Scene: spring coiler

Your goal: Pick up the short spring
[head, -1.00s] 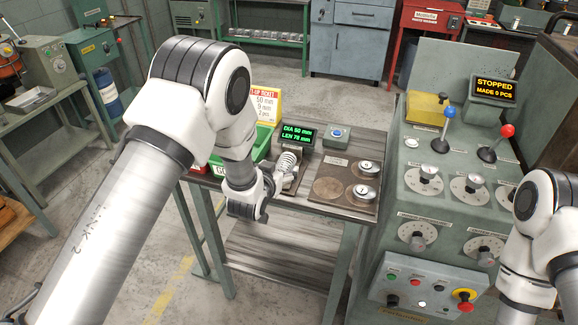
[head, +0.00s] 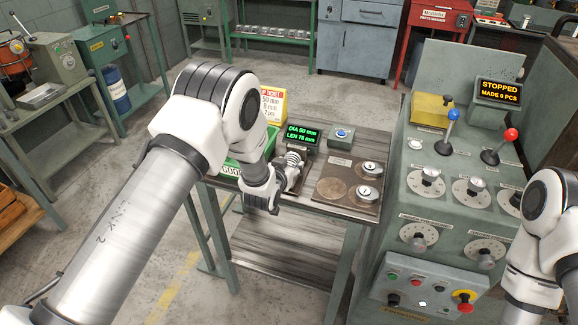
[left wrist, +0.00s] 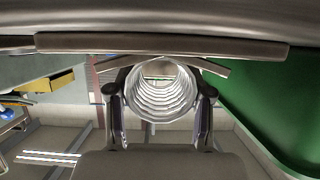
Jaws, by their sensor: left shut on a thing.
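The spring (left wrist: 160,92) is a shiny coil seen end-on between the two fingers of my left gripper (left wrist: 159,112) in the left wrist view. In the head view the spring (head: 293,159) shows as a small pale coil at the gauge with the green-lit display (head: 302,136). My left gripper (head: 279,180) is shut on it from the left, and partly hides it. Whether the spring still touches the gauge cannot be told. Only part of my right arm shows at the right edge; its gripper is out of view.
A green bin (head: 232,167) stands left of the gauge, and a yellow-and-white ticket (head: 272,105) behind it. A board with round discs (head: 331,189) lies to the right on the table. The grey control console (head: 432,205) stands farther right.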

